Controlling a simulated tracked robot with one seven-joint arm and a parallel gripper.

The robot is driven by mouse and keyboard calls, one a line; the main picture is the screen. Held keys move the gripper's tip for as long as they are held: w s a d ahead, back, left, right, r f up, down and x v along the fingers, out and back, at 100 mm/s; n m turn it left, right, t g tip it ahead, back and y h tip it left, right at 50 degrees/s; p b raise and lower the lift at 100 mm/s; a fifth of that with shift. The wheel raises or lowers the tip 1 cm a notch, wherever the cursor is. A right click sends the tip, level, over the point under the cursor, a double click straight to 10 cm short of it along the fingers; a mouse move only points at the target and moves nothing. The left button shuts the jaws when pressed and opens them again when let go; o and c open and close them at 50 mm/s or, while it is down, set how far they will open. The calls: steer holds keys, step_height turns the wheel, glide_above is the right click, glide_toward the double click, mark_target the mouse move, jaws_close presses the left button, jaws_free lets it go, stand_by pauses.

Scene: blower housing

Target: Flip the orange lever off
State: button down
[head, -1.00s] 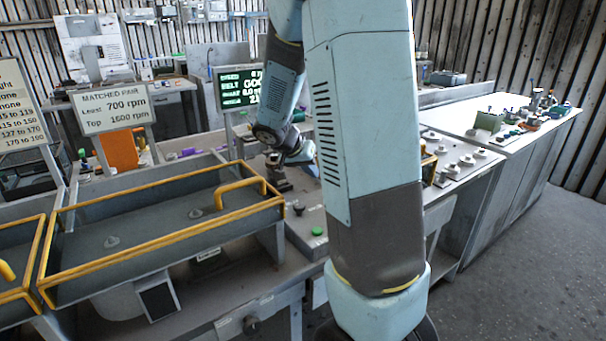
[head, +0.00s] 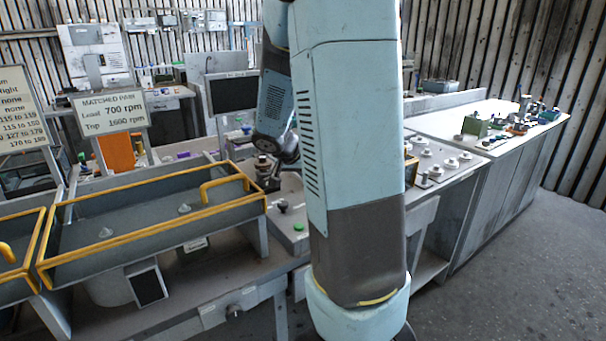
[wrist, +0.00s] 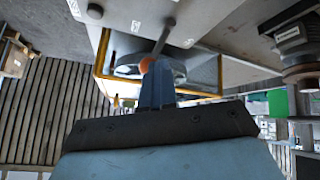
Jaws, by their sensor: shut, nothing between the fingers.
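In the wrist view an orange rounded knob (wrist: 147,64), likely the end of the orange lever, shows right at the fingertips of my gripper (wrist: 158,72). My gripper's fingers are shut together with nothing between them. The fingers partly cover the knob, and I cannot tell whether they touch it. In the head view my own arm hides the gripper and the lever.
A dark display (head: 234,94) stands behind the bench. A yellow-railed tray (head: 150,217) is at the left, beside a "MATCHED PAIR" sign (head: 110,109). A green button (head: 298,227) sits near my arm. In the wrist view a grey rod (wrist: 164,36) crosses a round housing (wrist: 128,70).

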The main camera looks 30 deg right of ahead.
steer(key=shift+d+r, duration=0.1)
stand_by(0.3)
steer(key=shift+r, duration=0.65)
steer(key=s+a+r, duration=0.4)
steer(key=s+a, duration=0.2)
steer(key=shift+s+r, duration=0.2)
steer(key=shift+r, duration=0.05)
steer(key=shift+s+a, duration=0.1)
stand_by(0.6)
steer(key=s+a+r+n+t+y, duration=0.2)
steer(key=s+a+r+n+y, duration=0.1)
steer(key=s+a+n, duration=0.3)
steer(key=s+a+r+n+t+y, duration=0.1)
steer(key=s+a+r+n+y, duration=0.3)
steer(key=s+a, duration=0.6)
steer(key=shift+s+a+r+n+t, duration=0.4)
steer(key=shift+r+n, duration=0.2)
steer(key=shift+n, duration=0.3)
